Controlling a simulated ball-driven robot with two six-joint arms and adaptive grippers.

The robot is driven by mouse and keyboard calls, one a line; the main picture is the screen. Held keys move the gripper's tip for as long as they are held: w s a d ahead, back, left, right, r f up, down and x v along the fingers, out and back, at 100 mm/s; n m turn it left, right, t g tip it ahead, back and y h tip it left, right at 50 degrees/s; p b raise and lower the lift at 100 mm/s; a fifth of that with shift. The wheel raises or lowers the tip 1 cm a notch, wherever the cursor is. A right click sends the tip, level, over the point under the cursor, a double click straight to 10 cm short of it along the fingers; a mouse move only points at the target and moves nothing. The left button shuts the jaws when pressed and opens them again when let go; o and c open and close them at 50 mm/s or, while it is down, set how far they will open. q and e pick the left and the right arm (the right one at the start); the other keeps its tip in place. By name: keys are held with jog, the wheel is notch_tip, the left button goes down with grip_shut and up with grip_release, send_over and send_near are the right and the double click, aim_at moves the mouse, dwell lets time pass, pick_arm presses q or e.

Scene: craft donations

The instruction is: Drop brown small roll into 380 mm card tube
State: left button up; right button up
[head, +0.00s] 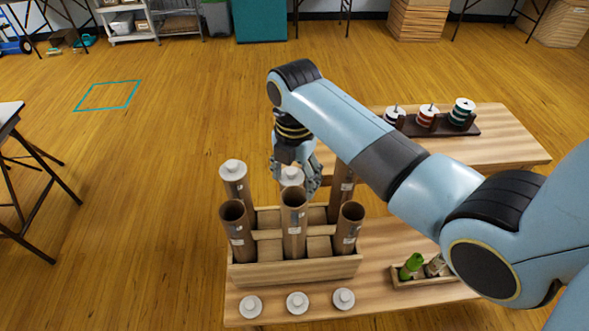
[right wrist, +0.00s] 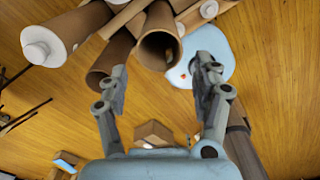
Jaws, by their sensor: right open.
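Several brown card tubes stand in a wooden rack (head: 290,273). The front left tube (head: 238,232), front middle tube (head: 294,225) and front right tube (head: 347,228) have open tops. The back left tube (head: 236,187) has a white cap; labels are too small to read. My right gripper (head: 297,180) is open and empty, over the back row by a white cap (head: 291,175). In the right wrist view its open fingers (right wrist: 161,82) lie below an open tube mouth (right wrist: 160,48). A brownish item (head: 435,265), possibly the small roll, lies in a small tray. My left gripper is not in view.
The small tray (head: 425,279) also holds a green roll (head: 412,264). Three white caps (head: 297,302) lie along the table's front edge. Spools (head: 427,115) stand on another table behind. My right arm hides part of the back right tube (head: 342,188).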

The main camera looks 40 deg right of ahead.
notch_tip(320, 180, up, 12)
dwell(0.6)
dwell(0.4)
